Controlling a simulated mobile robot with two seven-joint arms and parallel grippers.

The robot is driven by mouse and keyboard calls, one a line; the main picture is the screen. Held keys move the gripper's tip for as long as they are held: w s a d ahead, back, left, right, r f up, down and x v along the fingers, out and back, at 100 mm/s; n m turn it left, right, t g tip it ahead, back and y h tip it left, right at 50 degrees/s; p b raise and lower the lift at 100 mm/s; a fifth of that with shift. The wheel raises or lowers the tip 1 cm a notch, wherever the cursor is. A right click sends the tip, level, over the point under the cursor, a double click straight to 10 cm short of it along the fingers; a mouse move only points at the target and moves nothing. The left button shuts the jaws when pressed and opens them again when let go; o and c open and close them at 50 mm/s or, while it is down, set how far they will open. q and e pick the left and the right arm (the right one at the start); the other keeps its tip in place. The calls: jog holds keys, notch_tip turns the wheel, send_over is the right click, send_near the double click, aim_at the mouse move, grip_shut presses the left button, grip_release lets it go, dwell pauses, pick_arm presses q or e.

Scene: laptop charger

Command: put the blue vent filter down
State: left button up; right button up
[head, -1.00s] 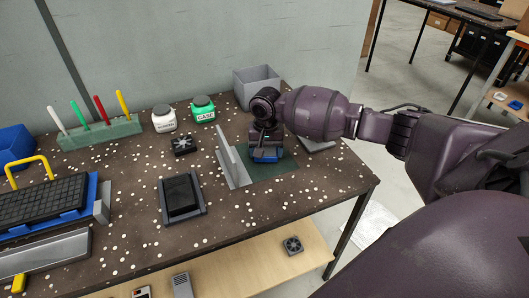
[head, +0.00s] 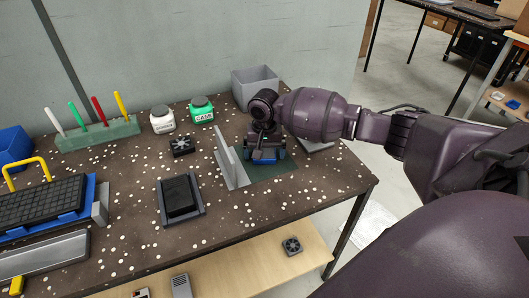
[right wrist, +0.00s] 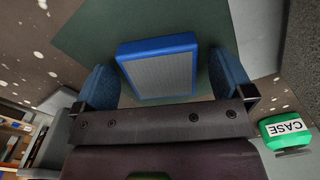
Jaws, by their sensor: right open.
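The blue vent filter (right wrist: 158,70), a blue frame around a grey mesh face, lies on the dark green mat (right wrist: 85,32) in the right wrist view. My right gripper (right wrist: 162,66) is open, with one blue finger on each side of the filter and a gap showing on both sides. In the head view my right gripper (head: 264,155) is low over the green mat (head: 272,173) and hides most of the filter. My left gripper is not in view.
A grey upright plate (head: 228,158) stands just left of the mat. A grey bin (head: 256,84) is behind the gripper.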

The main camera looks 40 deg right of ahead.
aim_at(265, 154)
notch_tip(265, 154, up, 12)
jog(key=p, duration=0.2)
jog(key=shift+p, duration=0.4)
jog(key=shift+f, duration=0.1)
